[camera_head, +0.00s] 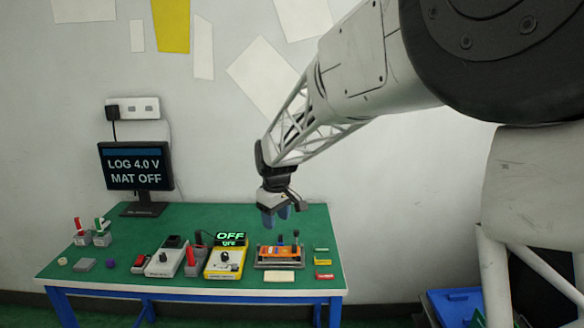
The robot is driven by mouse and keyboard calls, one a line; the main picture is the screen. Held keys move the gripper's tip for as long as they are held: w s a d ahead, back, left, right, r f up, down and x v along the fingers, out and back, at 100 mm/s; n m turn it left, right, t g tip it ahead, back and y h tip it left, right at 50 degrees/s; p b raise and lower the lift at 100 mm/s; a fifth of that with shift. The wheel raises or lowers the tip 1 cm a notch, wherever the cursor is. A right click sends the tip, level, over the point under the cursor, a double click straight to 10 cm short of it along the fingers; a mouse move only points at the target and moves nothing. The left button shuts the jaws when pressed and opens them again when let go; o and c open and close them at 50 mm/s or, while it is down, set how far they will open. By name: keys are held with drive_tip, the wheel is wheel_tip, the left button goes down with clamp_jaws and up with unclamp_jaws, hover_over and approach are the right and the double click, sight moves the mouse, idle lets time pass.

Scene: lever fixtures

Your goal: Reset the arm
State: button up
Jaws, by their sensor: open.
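My gripper (276,216) hangs at the end of my arm, pointing down above the back right part of the table, its bluish fingers open and empty. Below it, apart from it, is an orange fixture (279,252) on a dark base with small upright posts. Left of that is a yellow device (225,262) with a knob and a green display reading OFF. Further left is a white device (165,262) with a dark top part. Red-handled pieces stand beside it. Two small grey lever fixtures, one red (80,232) and one green-and-red (101,232), stand at the left.
The green table (190,217) has a blue frame. Small coloured blocks (322,262) lie at the right edge. A blue bin (455,303) is on the floor at right. The table's back middle is clear.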

drive_tip(key=s+d+r+m, duration=0.3)
drive_tip(key=s+d+r, duration=0.2)
drive_tip(key=s+d, duration=0.6)
drive_tip(key=s+d+f+m+t, duration=0.1)
drive_tip(key=s+d, duration=0.5)
drive_tip(key=s, duration=0.8)
drive_tip(key=s+d+f+m, duration=0.2)
drive_tip(key=s+d+m, duration=0.4)
drive_tip(key=s, duration=0.9)
drive_tip(key=shift+s+f+t, duration=0.2)
drive_tip(key=shift+f+t, duration=0.2)
